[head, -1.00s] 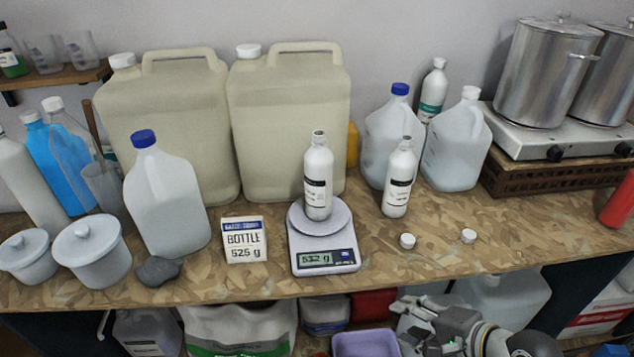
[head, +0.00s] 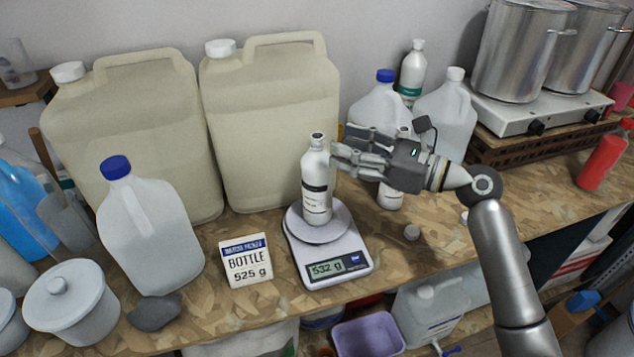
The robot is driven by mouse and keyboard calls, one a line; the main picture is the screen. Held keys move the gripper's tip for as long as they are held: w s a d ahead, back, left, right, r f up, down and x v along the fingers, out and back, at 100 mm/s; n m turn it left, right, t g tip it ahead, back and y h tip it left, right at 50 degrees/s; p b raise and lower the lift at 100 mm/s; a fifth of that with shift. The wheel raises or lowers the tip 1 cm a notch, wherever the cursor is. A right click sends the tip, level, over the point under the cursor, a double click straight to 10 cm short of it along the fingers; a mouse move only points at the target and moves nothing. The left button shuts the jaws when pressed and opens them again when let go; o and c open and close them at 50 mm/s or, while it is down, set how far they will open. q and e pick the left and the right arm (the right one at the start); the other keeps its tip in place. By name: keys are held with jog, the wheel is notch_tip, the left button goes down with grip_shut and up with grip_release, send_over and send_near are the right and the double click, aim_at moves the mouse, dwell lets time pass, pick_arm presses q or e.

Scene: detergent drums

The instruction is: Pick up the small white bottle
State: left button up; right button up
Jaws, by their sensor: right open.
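A small white bottle (head: 316,181) with a dark-edged label and an uncapped top stands upright on the digital scale (head: 318,227). The scale's display reads 532 g. A second, similar white bottle (head: 389,196) stands behind my right gripper, mostly hidden by it. My right gripper (head: 343,158) is open, its fingers pointing left at the upper part of the bottle on the scale. The fingertips are close to the bottle's right side; I cannot tell whether they touch it. My left gripper is not in view.
A card reading BOTTLE 525 g (head: 247,262) stands left of the scale. A blue-capped jug (head: 150,230) and two large beige canisters (head: 268,130) stand left and behind. Bench space near the front right is clear.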

aim_at(323, 139)
jog(key=shift+x, duration=1.05)
jog(key=p+x, duration=0.2)
jog(key=x, duration=0.2)
jog(key=shift+w+a, duration=0.15)
jog(key=shift+a, duration=0.05)
jog(key=shift+w+a, duration=0.1)
jog(key=shift+a, duration=0.05)
jog(key=shift+c, duration=0.7)
jog(key=c, duration=0.5)
grip_shut()
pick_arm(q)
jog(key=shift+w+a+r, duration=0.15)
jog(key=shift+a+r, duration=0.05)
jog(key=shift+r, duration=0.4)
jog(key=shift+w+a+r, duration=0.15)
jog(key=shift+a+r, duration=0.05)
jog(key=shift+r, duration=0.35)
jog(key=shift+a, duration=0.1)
